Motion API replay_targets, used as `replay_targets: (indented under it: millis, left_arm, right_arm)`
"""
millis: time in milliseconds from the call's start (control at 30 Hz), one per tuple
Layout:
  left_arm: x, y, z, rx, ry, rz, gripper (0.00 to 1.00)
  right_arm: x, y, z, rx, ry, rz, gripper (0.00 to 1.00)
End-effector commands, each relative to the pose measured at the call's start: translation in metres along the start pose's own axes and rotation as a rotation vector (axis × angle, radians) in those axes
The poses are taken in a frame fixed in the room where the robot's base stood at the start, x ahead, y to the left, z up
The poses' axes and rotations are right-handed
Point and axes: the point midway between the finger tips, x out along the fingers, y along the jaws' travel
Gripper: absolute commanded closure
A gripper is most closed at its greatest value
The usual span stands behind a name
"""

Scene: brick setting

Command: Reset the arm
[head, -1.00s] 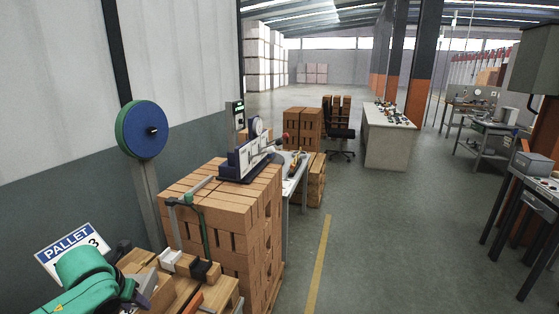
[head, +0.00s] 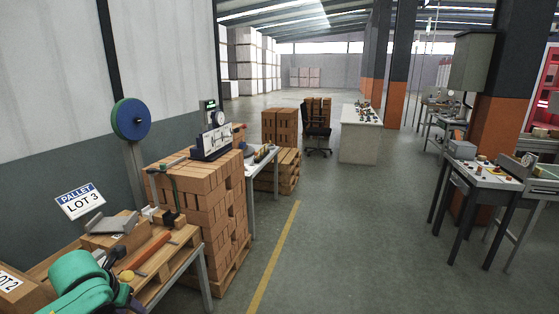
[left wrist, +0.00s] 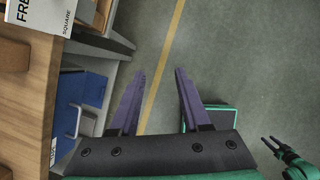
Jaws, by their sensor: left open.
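My left arm, green with dark joints, comes in at the bottom left of the head view, in front of the wooden workbench (head: 170,262). Its gripper is hard to make out there. A green arm with thin dark fingers, seemingly my right gripper (left wrist: 269,140), shows small at the lower right of the left wrist view. It is too small to tell whether it is open. The head view does not show it.
A brick stack (head: 200,205) on a pallet stands beyond the workbench. A PALLET LOT 3 sign (head: 80,201) is left. Metal tables (head: 482,177) stand at right. The middle floor is clear.

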Motion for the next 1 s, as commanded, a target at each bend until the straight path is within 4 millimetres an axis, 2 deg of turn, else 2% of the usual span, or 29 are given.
replay_targets:
  millis: [167,333,467,567,667,767,800,867,900,967,1000]
  left_arm:
    - [0.034,0.007,0.005,-0.264,-0.033,-0.032,0.53]
    - [0.079,0.02,0.001,-0.598,-0.06,-0.057,0.53]
    - [0.125,0.033,-0.017,-0.909,-0.072,-0.068,0.53]
    - [0.163,0.043,-0.043,-1.158,-0.074,-0.065,0.53]
    - [0.204,0.051,-0.085,-1.427,-0.067,-0.046,0.53]
    - [0.249,0.053,-0.151,-1.73,-0.053,-0.003,0.53]
    - [0.266,0.052,-0.184,-1.857,-0.044,0.022,0.53]
    - [0.287,0.046,-0.237,-2.032,-0.03,0.066,0.53]
    - [0.297,0.04,-0.273,-2.14,-0.019,0.099,0.53]
    - [0.308,0.027,-0.327,-2.288,-0.001,0.152,0.53]
    - [0.312,0.017,-0.364,-2.38,0.013,0.192,0.53]
  right_arm:
    - [-0.001,0.005,0.019,-0.003,-0.031,0.007,0.5]
    - [-0.001,0.007,0.012,-0.003,-0.021,0.01,0.5]
    - [0.0,0.005,-0.003,-0.001,0.003,0.007,0.5]
    - [0.0,0.004,-0.004,0.0,0.005,0.006,0.5]
    - [0.0,0.004,0.002,0.0,-0.004,0.006,0.5]
    - [-0.001,0.005,0.012,-0.001,-0.019,0.006,0.5]
    - [-0.001,0.005,0.014,-0.001,-0.023,0.007,0.5]
    - [-0.001,0.005,0.015,-0.001,-0.025,0.007,0.5]
    - [-0.001,0.005,0.015,-0.001,-0.024,0.007,0.5]
    - [-0.001,0.006,0.014,-0.001,-0.022,0.007,0.5]
    - [-0.001,0.006,0.013,-0.001,-0.021,0.008,0.5]
